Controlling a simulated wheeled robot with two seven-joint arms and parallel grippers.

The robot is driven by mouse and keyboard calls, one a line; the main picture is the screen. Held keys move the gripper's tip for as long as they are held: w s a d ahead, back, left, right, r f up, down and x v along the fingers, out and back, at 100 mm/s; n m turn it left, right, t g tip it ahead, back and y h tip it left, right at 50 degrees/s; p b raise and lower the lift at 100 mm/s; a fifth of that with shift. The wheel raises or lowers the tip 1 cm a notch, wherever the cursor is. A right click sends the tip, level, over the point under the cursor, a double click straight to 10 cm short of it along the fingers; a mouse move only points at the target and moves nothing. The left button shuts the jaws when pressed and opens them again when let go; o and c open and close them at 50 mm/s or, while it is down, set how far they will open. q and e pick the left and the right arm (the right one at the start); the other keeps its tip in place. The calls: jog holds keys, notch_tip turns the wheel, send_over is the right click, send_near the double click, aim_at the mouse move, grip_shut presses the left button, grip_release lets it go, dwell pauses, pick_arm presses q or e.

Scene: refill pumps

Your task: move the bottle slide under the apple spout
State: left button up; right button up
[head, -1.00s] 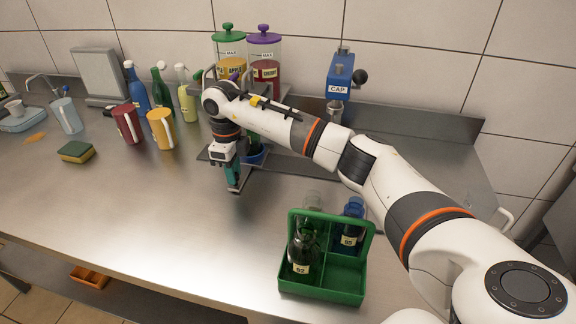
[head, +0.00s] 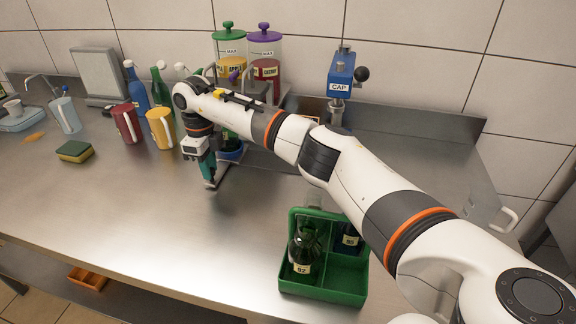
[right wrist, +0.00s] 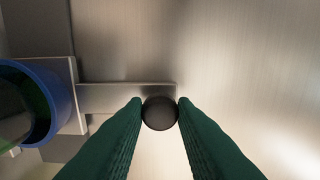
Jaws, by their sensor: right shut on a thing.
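The bottle slide is a grey plate and bar (right wrist: 120,95) with a blue ring holder (right wrist: 68,105) and a dark round knob (right wrist: 160,114). My right gripper (head: 210,185) is shut on the knob, with a fingertip on each side. A dark green bottle (right wrist: 14,112) stands in the holder, which also shows in the head view (head: 231,154). The apple dispenser (head: 229,48) has a green lid and a yellow label. The holder appears roughly below it; my arm hides the spout, so exact alignment cannot be told. My left gripper is out of view.
The cherry dispenser (head: 265,68) stands right of the apple one. A blue cap press (head: 340,80) is farther right. A green crate (head: 322,290) with bottles stands in front. Red (head: 127,123) and yellow (head: 162,128) mugs stand to the left.

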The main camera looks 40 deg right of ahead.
jog(key=shift+w+a, duration=0.15)
jog(key=shift+w, duration=0.05)
dwell(0.4)
jog(key=shift+w+a, duration=0.1)
jog(key=shift+w, duration=0.1)
jog(key=o, duration=0.9)
jog(key=shift+s, duration=0.1)
